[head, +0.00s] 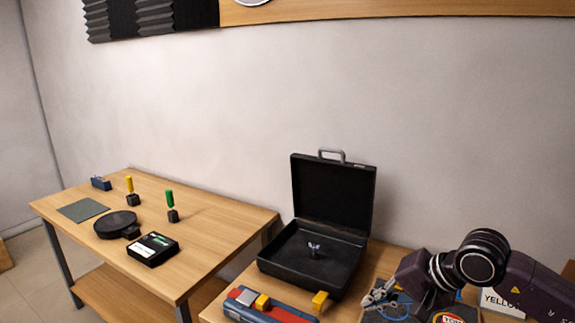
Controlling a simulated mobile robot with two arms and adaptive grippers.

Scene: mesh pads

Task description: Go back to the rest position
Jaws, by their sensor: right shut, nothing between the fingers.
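My right gripper (378,295) is at the lower right, over the right part of the near table, its arm coming in from the right edge. Its fingers are shut with nothing between them. It is to the right of the open black case (312,262), apart from it. The case stands with its lid up, and a small metal wing-shaped piece (314,247) is inside. My left gripper does not show.
A red and blue tool (268,309) with yellow parts lies at the near table's front. The left table (207,244) holds a mesh pad (83,210), black disc (116,224) and black box (153,249).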

